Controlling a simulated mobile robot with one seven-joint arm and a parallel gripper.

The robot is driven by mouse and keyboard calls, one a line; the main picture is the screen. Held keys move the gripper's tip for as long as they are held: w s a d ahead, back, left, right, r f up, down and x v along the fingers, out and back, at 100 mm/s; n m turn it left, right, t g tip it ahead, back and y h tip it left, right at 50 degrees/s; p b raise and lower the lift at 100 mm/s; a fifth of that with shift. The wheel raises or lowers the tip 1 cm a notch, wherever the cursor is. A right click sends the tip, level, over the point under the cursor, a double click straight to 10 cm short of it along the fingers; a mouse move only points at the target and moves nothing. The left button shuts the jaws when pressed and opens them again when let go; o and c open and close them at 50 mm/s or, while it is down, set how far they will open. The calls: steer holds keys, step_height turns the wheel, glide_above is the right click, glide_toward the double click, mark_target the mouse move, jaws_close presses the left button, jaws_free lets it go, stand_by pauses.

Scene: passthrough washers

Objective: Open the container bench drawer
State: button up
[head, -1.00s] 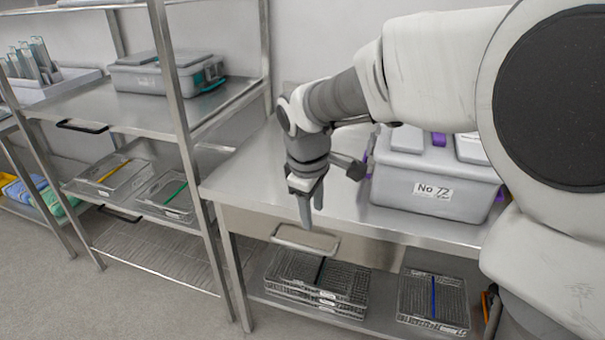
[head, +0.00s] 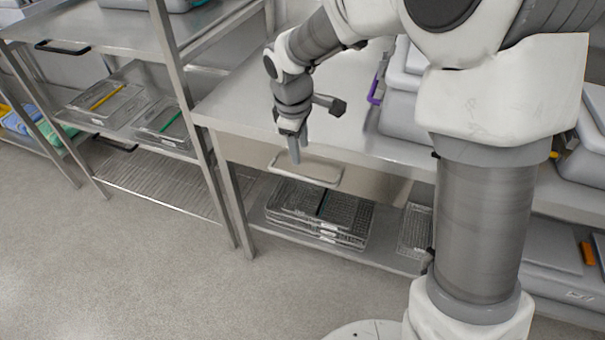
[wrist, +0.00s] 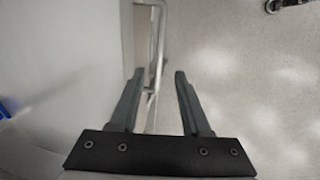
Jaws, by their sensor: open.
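The container bench (head: 225,105) has a steel top, with a flat drawer front (head: 375,187) beneath its front edge. The drawer looks closed. Its pale looped handle (head: 325,178) sticks out from the front. My gripper (head: 294,158) points down at the handle's left part, with its fingers open. In the wrist view the handle (wrist: 158,50) runs up the picture between the two spread fingers (wrist: 160,75). I cannot tell whether either finger touches it.
Stacked wire baskets (head: 315,213) lie on the lower shelf below the drawer. Grey containers (head: 402,110) stand on the bench top, partly behind my arm. A steel rack (head: 180,90) stands close on the left. The floor in front (head: 200,290) is clear.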

mark_target(303, 177)
steer(key=f, duration=0.3)
steer(key=w+f+b, duration=0.1)
steer(key=f, duration=0.2)
steer(key=w+f+b, duration=0.1)
steer(key=f, duration=0.3)
steer(key=shift+d+f, duration=0.1)
steer(key=shift+d, duration=0.2)
steer(key=shift+s, duration=0.1)
jaws_close()
stand_by(0.8)
